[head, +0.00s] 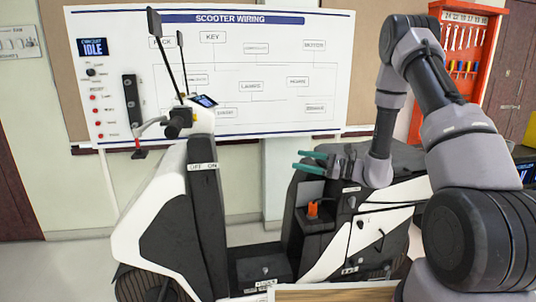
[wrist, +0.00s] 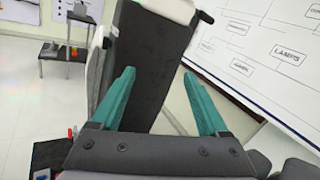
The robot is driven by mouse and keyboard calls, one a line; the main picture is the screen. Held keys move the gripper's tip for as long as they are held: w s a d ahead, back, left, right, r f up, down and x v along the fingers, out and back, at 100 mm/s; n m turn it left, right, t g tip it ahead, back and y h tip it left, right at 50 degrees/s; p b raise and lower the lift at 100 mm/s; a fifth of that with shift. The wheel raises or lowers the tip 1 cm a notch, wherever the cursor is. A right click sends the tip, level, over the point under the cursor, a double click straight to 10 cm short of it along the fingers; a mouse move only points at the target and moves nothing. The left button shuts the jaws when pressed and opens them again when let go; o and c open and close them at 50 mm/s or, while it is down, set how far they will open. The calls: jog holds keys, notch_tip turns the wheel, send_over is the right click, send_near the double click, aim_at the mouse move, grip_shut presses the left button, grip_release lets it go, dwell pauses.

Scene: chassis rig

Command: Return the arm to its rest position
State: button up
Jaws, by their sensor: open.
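My gripper (head: 312,161) has teal fingers and is at the end of my grey and black arm. In the head view it is beside the seat side of a white and black scooter (head: 160,225), pointing left. In the wrist view the two fingers of my gripper (wrist: 165,100) stand wide apart with nothing between them. Beyond them is the black inner panel of the scooter's front (wrist: 150,60). My arm covers part of the scooter's rear in the head view.
A whiteboard (head: 250,105) titled "SCOOTER WIRING" hangs behind. An orange connector (head: 312,208) sits in an open bay below my gripper. A red tool rack (head: 425,110) is at the right. A dark stand (wrist: 62,55) shows in the wrist view. Floor at left is clear.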

jog(key=s+r+n+g+h, duration=0.7)
jog(key=s+r+n, duration=0.4)
jog(key=s+r, duration=0.45)
jog(key=s+d+r+n+t+h, duration=0.3)
jog(key=s+d+r+t+h, duration=0.4)
jog(key=s+d, duration=0.4)
jog(key=shift+s+d+r+n+t+h, duration=0.4)
jog(key=shift+d+r+h, duration=0.4)
jog(key=shift+d+r, duration=0.1)
